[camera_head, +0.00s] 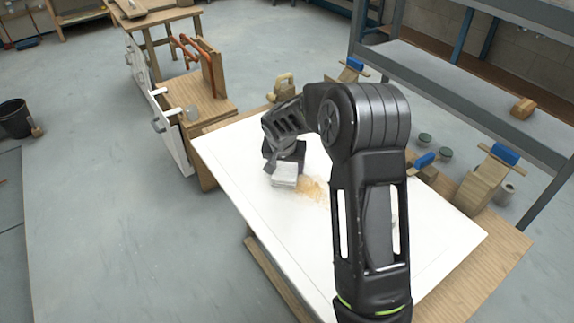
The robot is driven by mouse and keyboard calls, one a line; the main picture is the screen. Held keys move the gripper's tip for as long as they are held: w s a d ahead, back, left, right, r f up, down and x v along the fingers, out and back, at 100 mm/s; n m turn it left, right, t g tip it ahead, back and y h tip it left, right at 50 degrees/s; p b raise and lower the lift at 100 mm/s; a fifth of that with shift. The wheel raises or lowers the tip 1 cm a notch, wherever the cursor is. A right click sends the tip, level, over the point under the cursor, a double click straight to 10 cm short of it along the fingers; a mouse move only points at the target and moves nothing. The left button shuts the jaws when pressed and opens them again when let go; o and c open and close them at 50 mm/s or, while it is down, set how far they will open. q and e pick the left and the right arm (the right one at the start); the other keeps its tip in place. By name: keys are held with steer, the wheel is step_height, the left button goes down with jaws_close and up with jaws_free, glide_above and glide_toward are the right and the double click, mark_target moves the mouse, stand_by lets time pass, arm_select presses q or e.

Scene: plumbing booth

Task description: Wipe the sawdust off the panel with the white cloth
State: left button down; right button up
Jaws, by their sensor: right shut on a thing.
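The white panel (242,167) lies flat on a wooden table. A patch of tan sawdust (313,188) lies near the panel's middle. The folded white cloth (285,176) is at the left edge of the sawdust, low over or on the panel; I cannot tell if it touches. My right gripper (284,165) is shut on the cloth from above, its fingertips partly hidden. My right arm crosses the panel and hides part of its right side. My left gripper is out of view.
A grey metal shelf rack (455,88) stands at the right with a wooden block (523,108) on it. Blue-topped tools and small cans stand beyond the panel. A wooden workbench (203,103) stands behind left. A black bucket (15,119) is far left.

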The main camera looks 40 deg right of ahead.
mark_target(294, 172)
steer(key=shift+s+b, duration=0.55)
steer(key=shift+s, duration=0.4)
steer(key=shift+s+r, duration=0.1)
steer(key=shift+s, duration=0.7)
steer(key=shift+b, duration=0.3)
steer(key=shift+s+f+b, duration=0.2)
steer(key=shift+s+b, duration=0.6)
steer(key=shift+s, duration=0.4)
steer(key=shift+s+a, duration=0.1)
steer(key=shift+s, duration=0.5)
steer(key=shift+s, duration=0.1)
steer(key=shift+s+b, duration=0.7)
steer(key=shift+s, duration=0.3)
steer(key=shift+s+r, duration=0.1)
steer(key=shift+s, duration=0.55)
